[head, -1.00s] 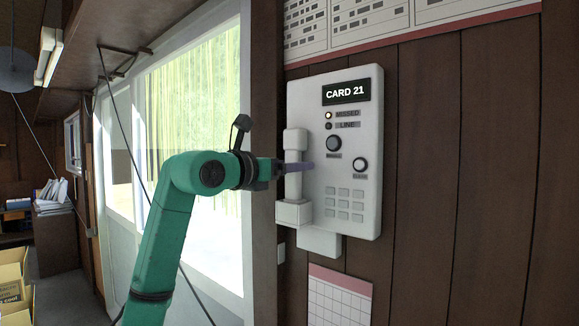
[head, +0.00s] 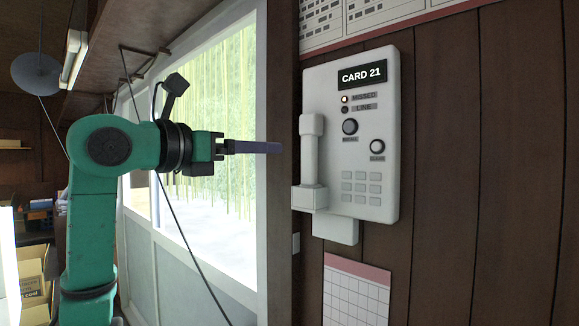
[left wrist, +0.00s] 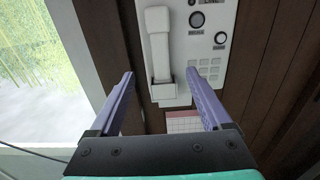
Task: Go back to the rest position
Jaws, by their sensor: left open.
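My left gripper (head: 272,147) stands in front of the window and its frame, to the left of the wall phone (head: 348,140), apart from it in the head view. In the left wrist view my left gripper (left wrist: 157,76) has its two purple fingers spread wide with nothing between them. The phone's white handset (head: 311,150) sits upright in its cradle; it also shows in the left wrist view (left wrist: 160,45). The phone's display reads CARD 21, and the lamp beside MISSED is lit. My right gripper is not in view.
A brown plank wall (head: 510,170) carries the phone, a chart above it and a grid sheet (head: 356,292) below. A bright window (head: 215,140) is at the left. Cardboard boxes (head: 35,280) stand at the lower left. A cable hangs across the window.

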